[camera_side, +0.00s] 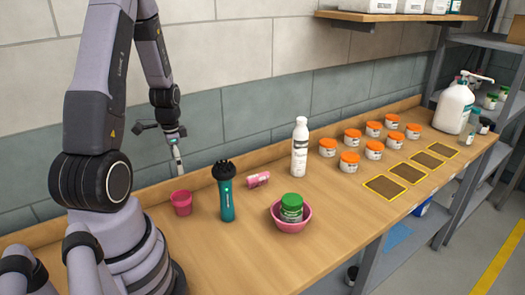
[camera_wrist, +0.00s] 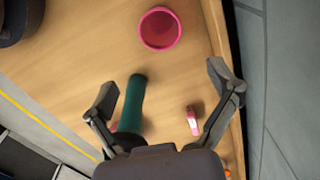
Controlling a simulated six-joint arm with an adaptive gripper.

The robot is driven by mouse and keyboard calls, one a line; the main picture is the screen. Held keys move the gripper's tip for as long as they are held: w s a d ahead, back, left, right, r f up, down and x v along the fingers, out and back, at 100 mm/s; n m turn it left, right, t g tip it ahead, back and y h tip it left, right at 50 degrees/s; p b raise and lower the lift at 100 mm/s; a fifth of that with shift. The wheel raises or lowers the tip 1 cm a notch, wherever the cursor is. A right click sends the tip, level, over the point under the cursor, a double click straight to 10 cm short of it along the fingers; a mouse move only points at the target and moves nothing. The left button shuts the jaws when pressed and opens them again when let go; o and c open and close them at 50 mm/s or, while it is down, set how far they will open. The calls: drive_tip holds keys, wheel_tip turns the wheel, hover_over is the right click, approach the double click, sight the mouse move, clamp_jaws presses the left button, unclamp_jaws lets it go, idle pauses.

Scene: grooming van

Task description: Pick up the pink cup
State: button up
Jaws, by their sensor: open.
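The pink cup (camera_side: 181,203) stands upright on the wooden table, near my base and left of the teal grooming tool. In the wrist view the cup (camera_wrist: 160,29) is seen from above at the top middle, its round mouth facing the camera; it looks empty. My gripper (camera_side: 163,145) is above and behind the cup in the side view, clear of the table. In the wrist view my gripper (camera_wrist: 162,84) has its two fingers spread wide, with nothing held between them. The cup lies beyond the fingertips, untouched.
The teal tool (camera_side: 227,195) stands close right of the cup. A small pink item (camera_side: 258,180), a white bottle (camera_side: 300,148) and a pink bowl (camera_side: 291,222) holding a green-lidded jar are farther right. Several orange-lidded jars (camera_side: 349,162) stand beyond. The wall runs behind.

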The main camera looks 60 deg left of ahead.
sight(183, 204)
drive_tip(key=f, duration=1.4)
drive_tip(key=shift+s+a+f, duration=0.2)
drive_tip(key=shift+s+f, duration=0.1)
drive_tip(key=shift+f, duration=0.1)
drive_tip(key=shift+c, duration=0.4)
drive_tip(key=c, duration=1)
